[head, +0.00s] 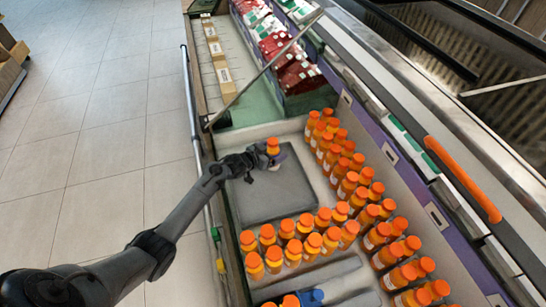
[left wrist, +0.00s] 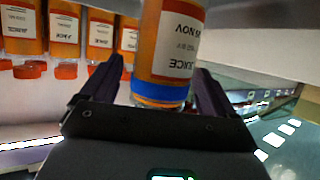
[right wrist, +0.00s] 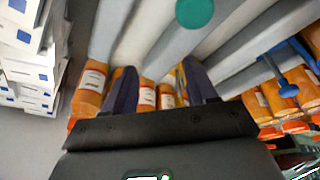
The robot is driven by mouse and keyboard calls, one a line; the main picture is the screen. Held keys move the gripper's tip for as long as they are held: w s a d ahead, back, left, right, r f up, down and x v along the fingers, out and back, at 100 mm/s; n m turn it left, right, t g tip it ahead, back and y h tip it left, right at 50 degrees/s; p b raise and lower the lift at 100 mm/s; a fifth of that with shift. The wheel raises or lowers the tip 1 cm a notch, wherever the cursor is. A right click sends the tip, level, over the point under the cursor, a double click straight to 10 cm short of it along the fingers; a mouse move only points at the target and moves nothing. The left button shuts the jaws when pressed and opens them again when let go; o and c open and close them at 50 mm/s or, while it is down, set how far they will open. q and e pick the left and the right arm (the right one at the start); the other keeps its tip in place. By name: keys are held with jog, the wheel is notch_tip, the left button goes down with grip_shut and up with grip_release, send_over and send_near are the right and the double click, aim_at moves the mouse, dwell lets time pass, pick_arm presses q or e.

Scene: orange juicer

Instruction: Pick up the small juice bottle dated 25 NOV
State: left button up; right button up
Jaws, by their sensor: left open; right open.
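A juice bottle (left wrist: 170,45) with a white label and a blue band at its bottom stands between the spread fingers of my left gripper (left wrist: 158,68) in the left wrist view. Its label shows upside down; "NOV" and "JUICE" can be read, but the day is not clear. In the head view its orange cap (head: 273,146) shows at my left gripper (head: 271,157), over the dark grey mat. My left gripper is open around the bottle. My right gripper (right wrist: 158,68) is open, with orange bottles (right wrist: 147,95) beyond its fingers; I cannot make out their dates.
Several orange-capped bottles stand in a row (head: 305,245) in front of the dark mat (head: 250,205) and along the right side (head: 350,180). Red and white cartons (head: 290,75) stand at the back. Much of the mat is clear. A blue item (head: 310,297) lies at the bottom edge.

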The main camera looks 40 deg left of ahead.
pick_arm(q)
jog(key=shift+c, duration=0.5)
jog(key=c, duration=1.2)
